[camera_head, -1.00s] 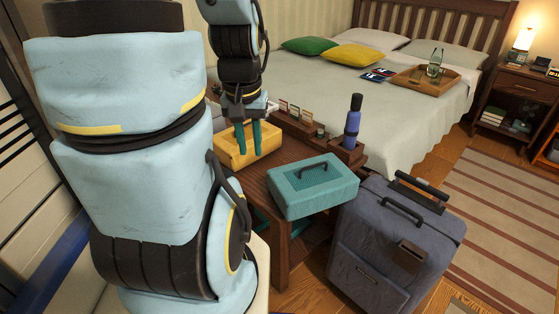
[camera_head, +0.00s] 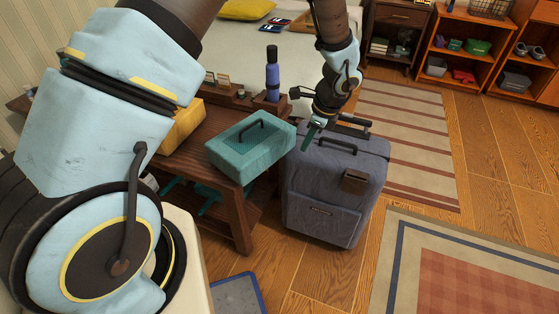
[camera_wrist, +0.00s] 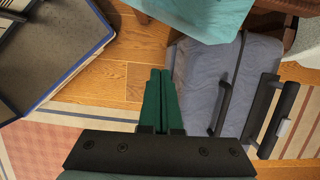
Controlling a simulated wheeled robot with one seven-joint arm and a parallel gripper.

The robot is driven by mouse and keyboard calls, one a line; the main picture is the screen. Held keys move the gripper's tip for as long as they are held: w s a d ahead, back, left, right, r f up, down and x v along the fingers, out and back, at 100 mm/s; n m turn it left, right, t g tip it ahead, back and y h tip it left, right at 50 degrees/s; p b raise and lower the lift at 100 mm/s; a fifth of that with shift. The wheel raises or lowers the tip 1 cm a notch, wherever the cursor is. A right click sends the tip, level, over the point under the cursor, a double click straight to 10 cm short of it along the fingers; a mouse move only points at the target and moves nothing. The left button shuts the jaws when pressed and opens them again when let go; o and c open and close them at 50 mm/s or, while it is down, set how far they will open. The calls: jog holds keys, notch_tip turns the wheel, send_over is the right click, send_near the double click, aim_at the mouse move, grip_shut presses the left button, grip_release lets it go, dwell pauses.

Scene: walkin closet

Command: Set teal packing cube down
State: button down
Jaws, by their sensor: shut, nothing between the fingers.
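The teal packing cube (camera_head: 252,146) sits on the wooden bench (camera_head: 232,219), near its right end. Its black handle faces up. Part of the cube also shows at the top of the wrist view (camera_wrist: 205,14). My gripper (camera_head: 308,138) is above the near-left top of the grey-blue suitcase (camera_head: 325,200), just right of the cube and apart from it. The green fingers are together and hold nothing. In the wrist view, my gripper (camera_wrist: 160,80) points down with the suitcase (camera_wrist: 200,75) beside it on the right.
A blue bottle (camera_head: 272,80) stands in a wooden holder behind the cube. A yellow case (camera_head: 182,125) lies further left on the bench, partly behind my arm. The bed is behind. Open wood floor (camera_head: 430,190) and rugs lie to the right.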

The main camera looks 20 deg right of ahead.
aim_at(252, 141)
jog(key=w+a+f+p, duration=0.1)
jog(key=w+a+f, duration=0.3)
jog(key=f, duration=0.6)
jog(key=shift+w+a, duration=0.2)
jog(key=shift+a, duration=0.15)
jog(key=w+a, duration=0.4)
jog(key=a, duration=0.1)
jog(key=shift+w+p, duration=0.3)
jog(key=shift+w, duration=0.05)
